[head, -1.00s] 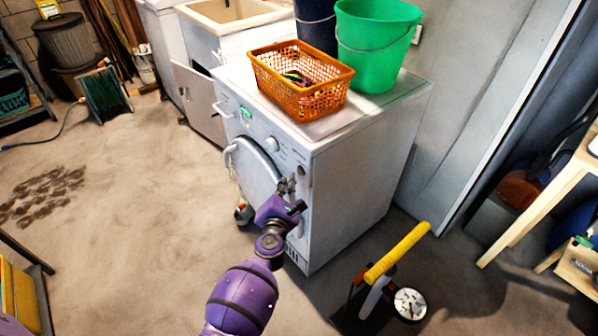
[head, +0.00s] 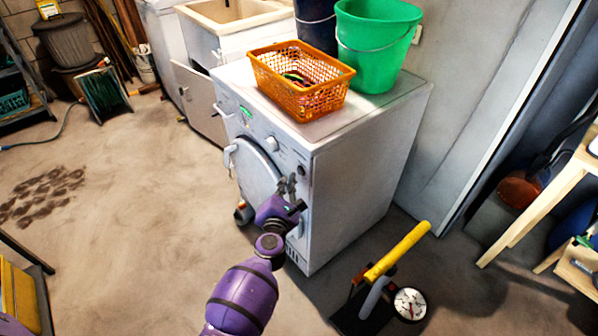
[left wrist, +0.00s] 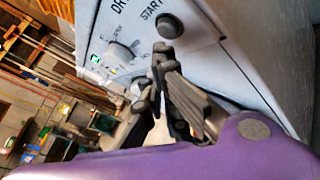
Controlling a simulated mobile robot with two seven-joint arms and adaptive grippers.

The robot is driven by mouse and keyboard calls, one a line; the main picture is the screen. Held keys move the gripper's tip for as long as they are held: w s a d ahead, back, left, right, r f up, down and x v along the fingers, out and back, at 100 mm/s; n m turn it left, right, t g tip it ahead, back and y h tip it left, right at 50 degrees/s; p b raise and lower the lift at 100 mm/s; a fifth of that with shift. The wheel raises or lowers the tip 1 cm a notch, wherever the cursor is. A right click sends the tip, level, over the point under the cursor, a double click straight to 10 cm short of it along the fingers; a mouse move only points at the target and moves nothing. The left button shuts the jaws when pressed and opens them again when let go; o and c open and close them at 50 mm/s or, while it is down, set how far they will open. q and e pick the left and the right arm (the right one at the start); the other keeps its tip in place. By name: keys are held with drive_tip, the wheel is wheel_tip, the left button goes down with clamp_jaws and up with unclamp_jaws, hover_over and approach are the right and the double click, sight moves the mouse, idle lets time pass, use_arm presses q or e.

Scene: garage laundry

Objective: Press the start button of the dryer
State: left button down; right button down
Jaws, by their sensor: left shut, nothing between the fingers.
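The white dryer (head: 355,185) stands in the middle of the head view, its front panel facing left. Its round black start button (head: 302,171) is at the right end of the panel. In the left wrist view the button (left wrist: 170,26) sits beside the printed word START. My left gripper (head: 287,183) is shut and empty in front of the dryer, just below and left of the button. In the left wrist view its fingertips (left wrist: 161,50) appear just below the button, with a small gap in the picture. I cannot tell how far they are from the panel. My right gripper is not in view.
An orange basket (head: 300,85) and a green bucket (head: 375,45) stand on the dryer, with a dark bucket (head: 316,28) behind. A yellow-handled pump with a gauge (head: 410,304) stands on the floor at front right. The floor to the left is mostly clear.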

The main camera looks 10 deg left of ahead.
use_arm(q)
drive_tip(key=shift+w+d, duration=0.25)
drive_tip(key=shift+w, duration=0.1)
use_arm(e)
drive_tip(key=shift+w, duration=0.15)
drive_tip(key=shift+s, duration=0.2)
use_arm(q)
drive_tip(key=shift+w+d, duration=0.1)
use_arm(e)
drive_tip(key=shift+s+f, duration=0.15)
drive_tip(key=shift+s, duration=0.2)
